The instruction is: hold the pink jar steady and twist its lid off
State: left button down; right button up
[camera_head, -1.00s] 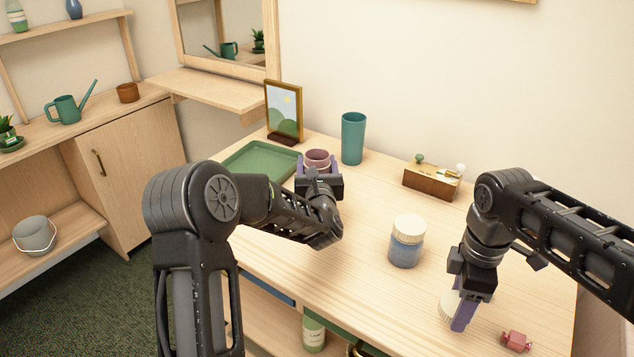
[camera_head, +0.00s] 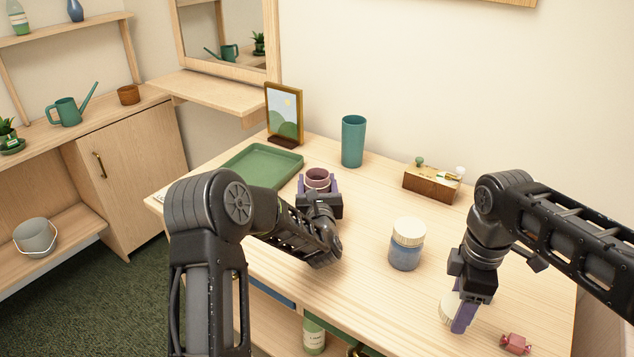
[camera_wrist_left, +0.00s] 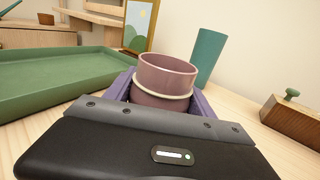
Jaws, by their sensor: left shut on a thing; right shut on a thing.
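The pink jar (camera_head: 317,176) stands upright without a lid, its mouth open, right of the green tray; it also shows in the left wrist view (camera_wrist_left: 165,75), with a pale ring below its rim. My left gripper (camera_head: 318,190) is shut on the jar, its purple fingers on both sides; they also flank it in the left wrist view. My right gripper (camera_head: 459,312) is shut on a cream ridged lid (camera_head: 446,306) low at the front right of the table. The purple finger hides part of the lid. I cannot tell whether the lid touches the table.
A blue jar with a cream lid (camera_head: 406,250) stands between my grippers. A green tray (camera_head: 262,165), picture frame (camera_head: 284,112), teal cup (camera_head: 353,142) and wooden box (camera_head: 431,184) stand behind. A pink wrapped piece (camera_head: 515,343) lies front right. The middle front is clear.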

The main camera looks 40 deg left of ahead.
pick_arm(q)
jog(key=shift+f, duration=0.1)
pick_arm(e)
jog(key=shift+f, duration=0.2)
pick_arm(q)
jog(key=c, duration=0.8)
grip_release()
jog(key=o, duration=0.5)
pick_arm(e)
jog(key=shift+r, duration=0.25)
pick_arm(q)
jog(key=b+v, duration=0.1)
jog(key=v, duration=1.1)
jog(key=shift+b, duration=0.4)
pick_arm(e)
notch_tip(320, 180, down, 2)
